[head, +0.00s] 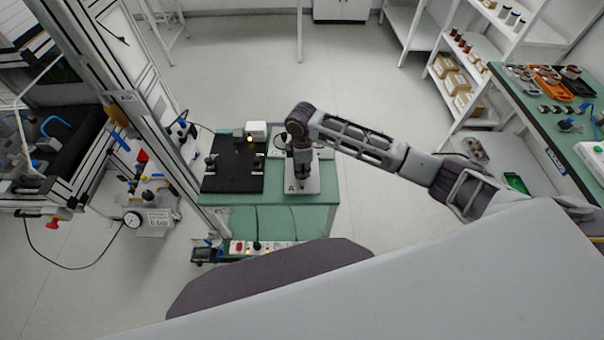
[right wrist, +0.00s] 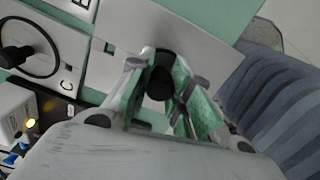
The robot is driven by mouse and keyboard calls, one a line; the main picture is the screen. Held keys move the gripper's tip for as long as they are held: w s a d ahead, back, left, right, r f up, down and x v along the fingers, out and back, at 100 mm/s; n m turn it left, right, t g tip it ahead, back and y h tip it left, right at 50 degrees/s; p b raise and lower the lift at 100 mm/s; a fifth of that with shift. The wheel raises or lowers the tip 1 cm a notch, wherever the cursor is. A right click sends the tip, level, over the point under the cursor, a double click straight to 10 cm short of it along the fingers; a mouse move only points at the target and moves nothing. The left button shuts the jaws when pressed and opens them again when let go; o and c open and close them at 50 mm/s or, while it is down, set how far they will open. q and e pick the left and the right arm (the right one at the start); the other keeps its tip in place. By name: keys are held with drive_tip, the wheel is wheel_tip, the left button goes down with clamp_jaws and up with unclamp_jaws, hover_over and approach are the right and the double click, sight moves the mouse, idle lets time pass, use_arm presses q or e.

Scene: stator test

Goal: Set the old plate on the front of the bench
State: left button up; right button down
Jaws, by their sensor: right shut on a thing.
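A light grey plate (head: 313,183) marked with a letter A is over the right half of the green bench (head: 331,178), close to its front. I take it as the old plate. It also shows in the right wrist view (right wrist: 207,60) with a black knob (right wrist: 158,82) standing on it. My right gripper (head: 301,178) points down over the plate. In the right wrist view its fingers (right wrist: 160,98) are shut around the black knob. I cannot tell whether the plate touches the bench top or hangs just above it. My left gripper is not in view.
A black board (head: 233,172) takes up the bench's left half, with a white box (head: 256,131) behind it. A power strip (head: 262,246) lies below the bench's front. Open white shelves (head: 465,60) and another green bench (head: 545,95) with trays stand at right.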

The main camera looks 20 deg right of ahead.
drive_tip(key=shift+f, duration=1.8)
drive_tip(key=shift+f, duration=0.1)
drive_tip(key=c, duration=1.3)
unclamp_jaws()
wheel_tip(320, 180, up, 12)
drive_tip(key=shift+r+b, duration=0.1)
drive_tip(key=shift+b, duration=0.3)
